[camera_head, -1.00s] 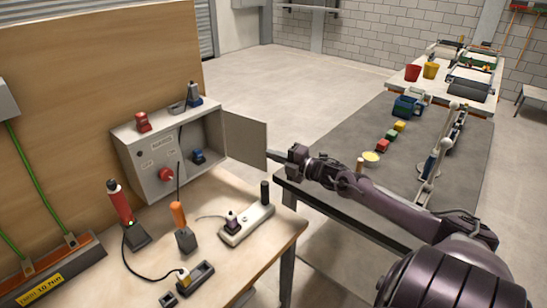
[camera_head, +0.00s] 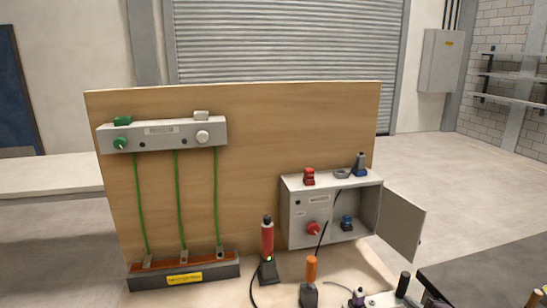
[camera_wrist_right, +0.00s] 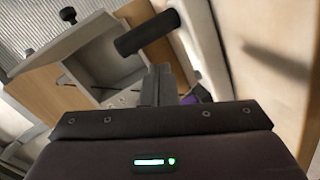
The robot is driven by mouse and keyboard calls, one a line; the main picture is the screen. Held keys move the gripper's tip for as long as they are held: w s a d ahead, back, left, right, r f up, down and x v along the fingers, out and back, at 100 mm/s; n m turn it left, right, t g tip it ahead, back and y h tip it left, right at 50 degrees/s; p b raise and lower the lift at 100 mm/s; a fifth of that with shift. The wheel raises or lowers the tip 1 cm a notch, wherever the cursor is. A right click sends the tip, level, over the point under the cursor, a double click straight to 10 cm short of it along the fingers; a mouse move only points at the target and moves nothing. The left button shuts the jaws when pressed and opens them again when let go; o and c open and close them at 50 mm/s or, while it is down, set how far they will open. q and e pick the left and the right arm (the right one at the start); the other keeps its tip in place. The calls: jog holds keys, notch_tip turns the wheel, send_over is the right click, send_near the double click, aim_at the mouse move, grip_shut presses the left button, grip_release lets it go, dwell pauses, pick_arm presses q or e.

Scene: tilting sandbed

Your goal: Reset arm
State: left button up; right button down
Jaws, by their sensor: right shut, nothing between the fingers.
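My right gripper (camera_wrist_right: 159,74) shows in the right wrist view, its dark fingers together with nothing between them. In the head view only a dark part of it (camera_head: 433,288) shows at the bottom right edge, beside the workbench. A black cylinder (camera_wrist_right: 147,33) lies just beyond the fingertips in the wrist view; a black upright cylinder (camera_head: 403,284) also stands on the bench in the head view. I cannot tell whether the gripper touches anything. My left gripper is in neither view.
A grey control box (camera_head: 292,222) with a red knob has its door (camera_head: 401,225) swung open to the right. A wooden backboard (camera_head: 250,130) stands behind. A red-handled tool (camera_head: 267,238) and an orange-handled tool (camera_head: 311,270) stand on the bench. Open floor (camera_head: 470,220) lies right.

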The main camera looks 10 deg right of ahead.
jog(key=s+a+f+m+g, duration=0.1)
jog(key=a, duration=0.2)
jog(key=s+a+f+m+g, duration=0.1)
jog(key=s+a+f+m, duration=0.1)
jog(key=a, duration=0.1)
jog(key=s+a+f+m+g+h, duration=0.1)
jog(key=s+a, duration=0.1)
jog(key=a, duration=0.1)
jog(key=shift+a+f, duration=0.25)
jog(key=shift+a, duration=0.15)
jog(key=s+a+r+m+g, duration=0.2)
jog(key=s+a+m+g, duration=0.2)
jog(key=s+a, duration=0.45)
jog(key=s+a+r+m+g, duration=0.3)
jog(key=s+a+m+g, duration=0.25)
jog(key=s, duration=0.55)
notch_tip(320, 180, down, 28)
jog(key=s+n, duration=0.1)
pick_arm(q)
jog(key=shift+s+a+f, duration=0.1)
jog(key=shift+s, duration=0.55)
pick_arm(e)
jog(key=s+d+f+g, duration=0.1)
jog(key=s+d+f, duration=0.1)
jog(key=s+f, duration=1.8)
jog(key=shift+s+d+f, duration=0.25)
jog(key=shift+s+d, duration=0.05)
jog(key=shift+d, duration=0.1)
